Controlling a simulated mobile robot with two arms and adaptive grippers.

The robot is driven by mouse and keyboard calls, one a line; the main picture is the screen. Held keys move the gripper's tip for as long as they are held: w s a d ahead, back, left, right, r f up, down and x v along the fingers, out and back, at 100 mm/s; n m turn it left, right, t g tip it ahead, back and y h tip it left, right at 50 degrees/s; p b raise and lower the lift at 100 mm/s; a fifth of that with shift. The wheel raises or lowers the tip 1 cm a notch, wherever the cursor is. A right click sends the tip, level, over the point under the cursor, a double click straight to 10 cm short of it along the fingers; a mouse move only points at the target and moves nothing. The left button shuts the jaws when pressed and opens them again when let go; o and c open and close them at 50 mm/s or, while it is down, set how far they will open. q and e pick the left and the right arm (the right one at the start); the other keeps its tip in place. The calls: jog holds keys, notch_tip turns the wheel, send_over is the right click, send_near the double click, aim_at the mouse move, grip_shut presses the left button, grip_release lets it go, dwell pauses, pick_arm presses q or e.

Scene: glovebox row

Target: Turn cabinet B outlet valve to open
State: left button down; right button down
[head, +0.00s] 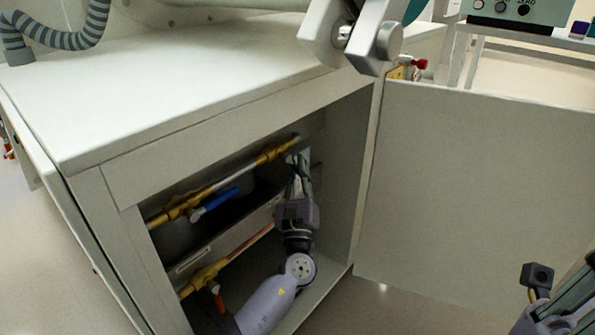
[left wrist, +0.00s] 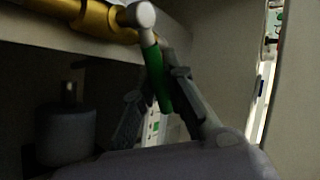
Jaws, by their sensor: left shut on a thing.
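The open cabinet (head: 115,190) has brass valves on pipes inside. My left arm reaches in, and my left gripper (head: 299,168) is at the right end of the upper pipe. In the left wrist view, a green valve handle (left wrist: 156,78) hangs down from a brass valve body (left wrist: 98,18) with a pale round cap. My left gripper (left wrist: 158,100) is shut on this green handle. In the head view the fingers mostly hide the handle. A part that looks like my right gripper (head: 548,293) shows at the lower right edge, mostly cut off, far from the valves. No label naming cabinet or valve is readable.
A blue-handled valve (head: 214,200) is on the upper pipe and an orange-handled valve (head: 218,300) on the lower one. The open door (head: 475,185) stands at right. In the left wrist view, a dark cylinder (left wrist: 66,132) stands left of the handle.

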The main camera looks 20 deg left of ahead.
pick_arm(q)
jog(key=shift+f, duration=0.1)
jog(key=c, duration=1.6)
grip_release()
jog(key=shift+c, duration=0.2)
jog(key=v, duration=1.2)
jog(key=shift+c, duration=0.3)
